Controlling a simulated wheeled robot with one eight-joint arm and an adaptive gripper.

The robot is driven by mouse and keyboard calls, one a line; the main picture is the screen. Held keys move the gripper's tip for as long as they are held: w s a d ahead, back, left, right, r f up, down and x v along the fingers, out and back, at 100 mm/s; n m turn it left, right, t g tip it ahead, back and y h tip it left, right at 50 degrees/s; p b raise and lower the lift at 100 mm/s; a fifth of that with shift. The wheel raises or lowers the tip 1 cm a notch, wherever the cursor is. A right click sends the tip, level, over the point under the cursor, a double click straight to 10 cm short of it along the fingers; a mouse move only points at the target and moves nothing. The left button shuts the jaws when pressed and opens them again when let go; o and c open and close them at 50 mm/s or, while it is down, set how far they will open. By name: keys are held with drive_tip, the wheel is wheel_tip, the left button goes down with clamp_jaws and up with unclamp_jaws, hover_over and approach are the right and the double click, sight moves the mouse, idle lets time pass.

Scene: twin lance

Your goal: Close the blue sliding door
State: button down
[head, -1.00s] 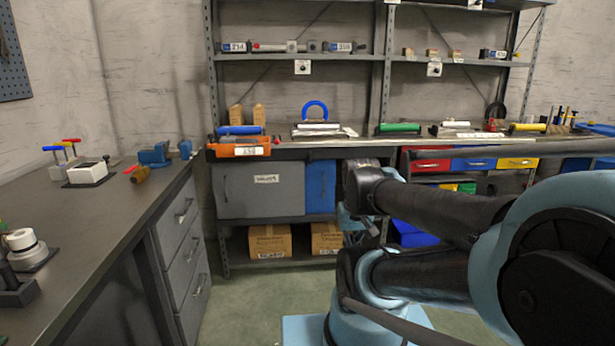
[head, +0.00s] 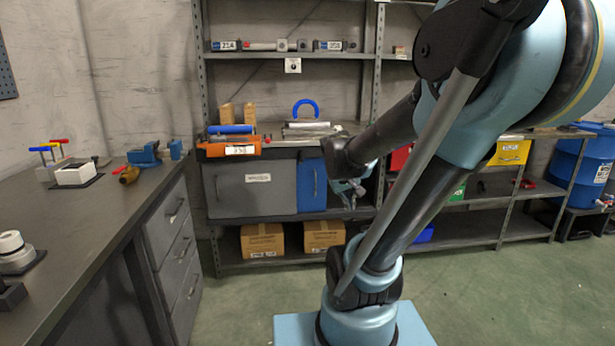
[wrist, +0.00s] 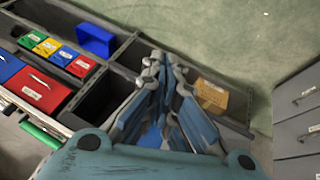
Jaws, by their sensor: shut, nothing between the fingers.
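The blue sliding door (head: 311,186) shows in the head view as an upright blue panel with a vertical handle, under the back workbench. It stands beside a wide grey panel (head: 250,190) with a white label. My gripper (head: 357,200) is just right of the blue door in the head view, in front of a dark open bay; I see no contact with the door. In the wrist view my gripper (wrist: 160,62) points away with its fingers together and nothing held. The door is not clearly identifiable in the wrist view.
Cardboard boxes (head: 262,241) sit on the low shelf under the door. A grey drawer bench (head: 120,215) stands at the left. Coloured bins (wrist: 67,60) and a blue tray (wrist: 95,40) show in the wrist view. The green floor is clear in front.

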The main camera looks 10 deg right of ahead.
sight(309, 170)
drive_tip(key=w+d+r+n+t+h, duration=0.15)
drive_tip(key=w+n+t+h, duration=0.35)
drive_tip(key=w, duration=2.6)
drive_tip(key=w+a+f+n+t+y, duration=0.2)
drive_tip(key=w+a+f+n+t, duration=0.1)
drive_tip(key=w+a+f, duration=0.4)
drive_tip(key=w+a+f+n+t+y, duration=0.2)
drive_tip(key=w+a+f+n+t, duration=0.15)
drive_tip(key=w+f, duration=0.4)
drive_tip(key=x, duration=0.3)
drive_tip(key=r+x, duration=0.1)
drive_tip(key=x, duration=0.3)
drive_tip(key=r+x, duration=0.1)
drive_tip(key=x, duration=0.3)
drive_tip(key=shift+w+d+r, duration=0.1)
drive_tip(key=shift+d+r, duration=0.1)
drive_tip(key=shift+n, duration=0.25)
